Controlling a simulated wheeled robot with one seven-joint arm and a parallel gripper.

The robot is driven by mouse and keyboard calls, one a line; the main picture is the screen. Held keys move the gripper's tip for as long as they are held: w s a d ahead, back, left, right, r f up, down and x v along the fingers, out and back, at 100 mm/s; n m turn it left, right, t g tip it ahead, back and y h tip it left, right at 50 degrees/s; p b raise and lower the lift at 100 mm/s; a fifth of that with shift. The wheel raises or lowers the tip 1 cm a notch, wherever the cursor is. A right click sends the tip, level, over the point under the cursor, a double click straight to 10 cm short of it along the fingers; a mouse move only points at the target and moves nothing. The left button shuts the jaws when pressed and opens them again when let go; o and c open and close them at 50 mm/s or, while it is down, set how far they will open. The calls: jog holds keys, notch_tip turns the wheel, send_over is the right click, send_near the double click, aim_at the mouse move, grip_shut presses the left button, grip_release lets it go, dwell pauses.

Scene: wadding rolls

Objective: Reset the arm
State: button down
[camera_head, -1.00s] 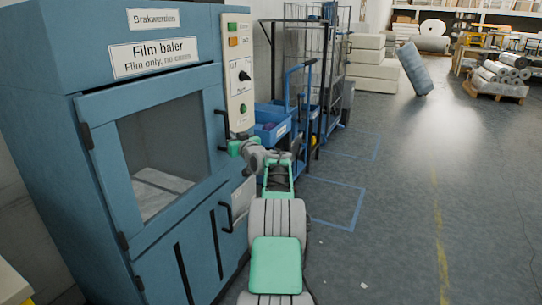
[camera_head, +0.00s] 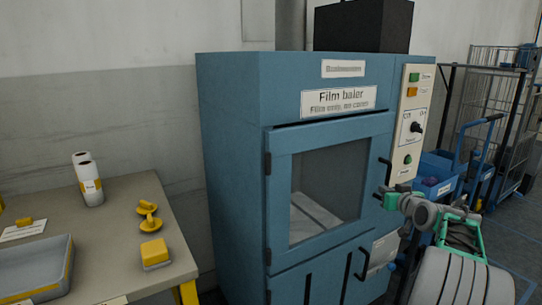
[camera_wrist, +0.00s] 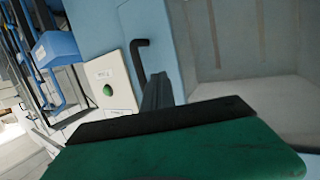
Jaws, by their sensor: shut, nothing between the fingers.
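My gripper (camera_head: 387,197) shows at the right in the head view, at the end of my arm. It is shut and holds nothing. It appears just below the black door handle (camera_head: 384,172) of the blue film baler (camera_head: 232,170); whether it touches the baler I cannot tell. In the wrist view, my gripper's dark fingers (camera_wrist: 157,92) are together, pointing toward the baler front, with a black handle (camera_wrist: 138,62) close beyond them. The baler's upper door looks closed, with a window into its grey inside.
A table (camera_head: 120,205) at the left holds a grey tray (camera_head: 38,270), white rolls (camera_head: 88,180) and yellow items (camera_head: 150,213). Blue bins (camera_head: 437,164) and a wire cage cart (camera_head: 500,90) stand right of the baler. A dark box (camera_head: 362,25) sits on top of the baler.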

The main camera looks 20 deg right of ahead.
jog(key=a+r+p, duration=0.1)
jog(key=a, duration=0.4)
jog(key=w+a+r+g+y+p, duration=0.1)
jog(key=a+r+p, duration=0.1)
jog(key=a, duration=0.3)
jog(key=a+r+n+g+y+p, duration=0.1)
jog(key=a+r, duration=0.1)
jog(key=a, duration=0.3)
jog(key=shift+w+a+r+p, duration=0.25)
jog(key=shift+w+p, duration=0.05)
jog(key=shift+p, duration=0.1)
jog(key=s+a+r+n+g+y+p, duration=0.1)
jog(key=s+a+g+p, duration=0.1)
jog(key=s+a+p, duration=0.45)
jog(key=s+a+r+g+p, duration=0.1)
jog(key=s+a+r+g, duration=0.15)
jog(key=a, duration=0.65)
jog(key=s+a+n+g+y+p, duration=0.1)
jog(key=s+a+g+p, duration=0.1)
jog(key=s+a+p, duration=0.45)
jog(key=s+a+g+p, duration=0.1)
jog(key=s+a, duration=0.3)
jog(key=s, duration=0.2)
jog(key=s+a+f+g+p, duration=0.1)
jog(key=s+a+g, duration=0.1)
jog(key=s+a, duration=0.2)
jog(key=s, duration=0.3)
jog(key=shift+s, duration=0.3)
